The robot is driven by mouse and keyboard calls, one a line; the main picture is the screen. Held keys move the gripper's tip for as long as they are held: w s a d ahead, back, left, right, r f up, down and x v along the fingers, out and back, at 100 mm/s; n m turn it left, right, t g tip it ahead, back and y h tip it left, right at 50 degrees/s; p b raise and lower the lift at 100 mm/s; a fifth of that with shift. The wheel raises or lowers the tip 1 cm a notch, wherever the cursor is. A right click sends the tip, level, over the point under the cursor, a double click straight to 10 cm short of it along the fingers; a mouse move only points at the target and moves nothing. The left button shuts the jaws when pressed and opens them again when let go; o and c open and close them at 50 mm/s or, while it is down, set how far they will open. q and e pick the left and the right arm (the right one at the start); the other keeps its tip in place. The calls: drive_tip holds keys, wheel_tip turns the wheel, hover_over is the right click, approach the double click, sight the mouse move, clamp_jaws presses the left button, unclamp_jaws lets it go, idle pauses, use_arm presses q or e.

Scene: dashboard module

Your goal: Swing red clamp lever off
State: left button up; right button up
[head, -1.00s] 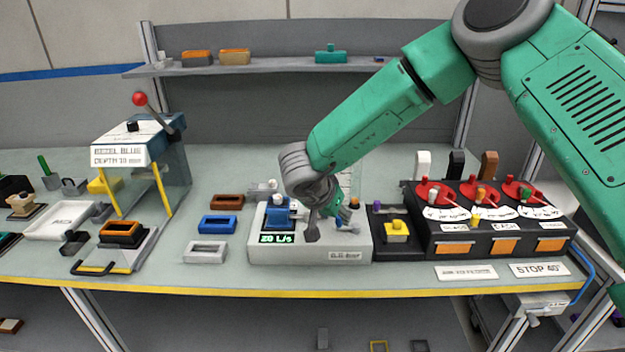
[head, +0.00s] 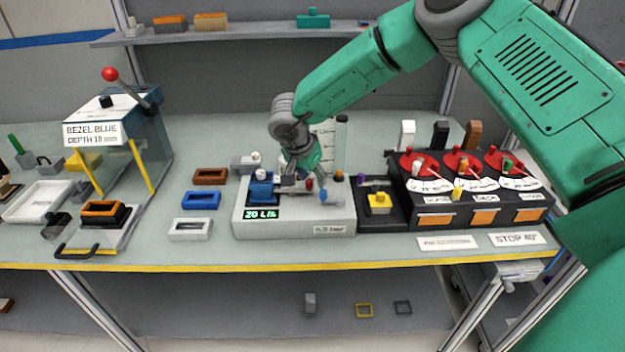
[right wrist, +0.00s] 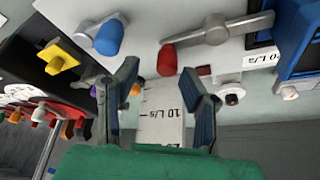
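The red-tipped clamp lever (right wrist: 167,60) shows in the right wrist view as a red knob at the end of a grey bar with a round hub. In the head view its red tip (head: 309,184) shows on top of the white test box (head: 290,222), just below my right gripper (head: 304,172). In the right wrist view my right gripper (right wrist: 158,95) is open, its two dark fingers apart and nothing held between them. The red knob appears just beyond the fingertips; I cannot tell whether they touch it. My left gripper is out of view.
A blue block (head: 261,190) stands on the box's left, a blue knob (head: 327,197) on its right. A scaled white flow tube (right wrist: 163,112) stands behind. A dark fixture with a yellow part (head: 379,203) and red dials (head: 413,163) lie to the right.

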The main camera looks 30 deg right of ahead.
drive_tip(key=shift+f, duration=0.45)
drive_tip(key=shift+w+a+f, duration=0.1)
drive_tip(key=shift+a+f, duration=0.05)
drive_tip(key=shift+a, duration=0.75)
drive_tip(key=shift+d, duration=0.15)
drive_tip(key=c, duration=0.7)
drive_tip(key=shift+d, duration=0.25)
clamp_jaws()
drive_tip(key=shift+d, duration=0.35)
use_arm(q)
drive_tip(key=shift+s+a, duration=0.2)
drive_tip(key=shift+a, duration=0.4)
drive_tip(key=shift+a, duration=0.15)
use_arm(e)
drive_tip(key=shift+a, duration=0.15)
